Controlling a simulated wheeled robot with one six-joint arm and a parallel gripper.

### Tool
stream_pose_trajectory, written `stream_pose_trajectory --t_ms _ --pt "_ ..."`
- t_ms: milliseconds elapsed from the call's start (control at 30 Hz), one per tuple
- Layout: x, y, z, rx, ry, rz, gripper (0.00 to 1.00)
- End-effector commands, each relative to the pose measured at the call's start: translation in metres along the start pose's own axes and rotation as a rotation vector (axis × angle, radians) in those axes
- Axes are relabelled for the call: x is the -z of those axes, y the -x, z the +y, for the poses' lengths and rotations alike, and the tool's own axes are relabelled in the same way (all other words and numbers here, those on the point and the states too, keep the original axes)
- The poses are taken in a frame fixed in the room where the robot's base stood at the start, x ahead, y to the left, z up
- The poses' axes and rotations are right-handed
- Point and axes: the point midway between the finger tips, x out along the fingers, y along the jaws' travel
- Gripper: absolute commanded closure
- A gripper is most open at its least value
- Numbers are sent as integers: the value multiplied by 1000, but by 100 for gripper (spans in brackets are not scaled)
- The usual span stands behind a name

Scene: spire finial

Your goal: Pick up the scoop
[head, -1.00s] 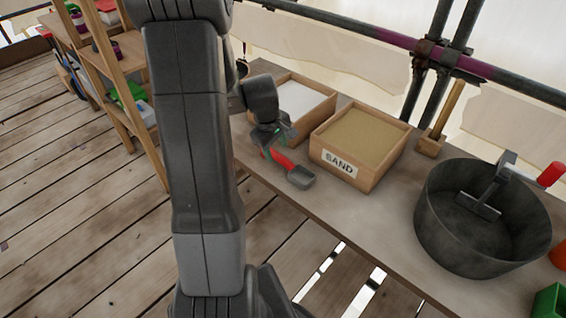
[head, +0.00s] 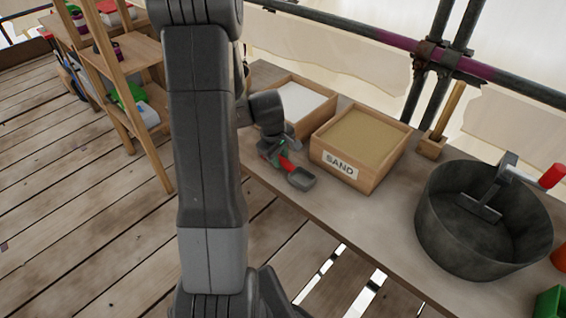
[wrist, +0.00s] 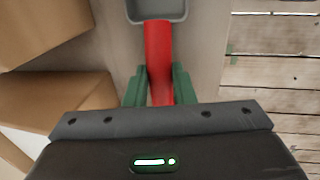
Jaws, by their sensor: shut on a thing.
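The scoop has a red handle and a grey metal pan (head: 302,179). It is at the front edge of the workbench, just in front of the sand box, in the head view. My gripper (head: 275,151) is at the handle end. In the wrist view, my gripper (wrist: 160,88) has its green fingers on both sides of the scoop's red handle (wrist: 158,50), shut on it. The grey pan shows at the top edge there, partly cut off. Whether the scoop touches the bench cannot be told.
A wooden box labelled SAND (head: 345,167) stands beside the scoop, with a box of white material (head: 306,101) behind it. A large dark tub (head: 450,240) holding a tool stands to the right. Shelves (head: 128,50) stand at the left.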

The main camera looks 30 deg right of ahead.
Motion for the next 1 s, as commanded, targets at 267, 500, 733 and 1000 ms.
stream_pose_trajectory --t_ms 267,500,733,1000 --pt "1 20 5 -4 -2 3 100" --pt "1 67 14 -4 -2 4 100" --pt "0 95 19 -2 -1 1 100" --pt "0 98 20 -1 0 0 100"
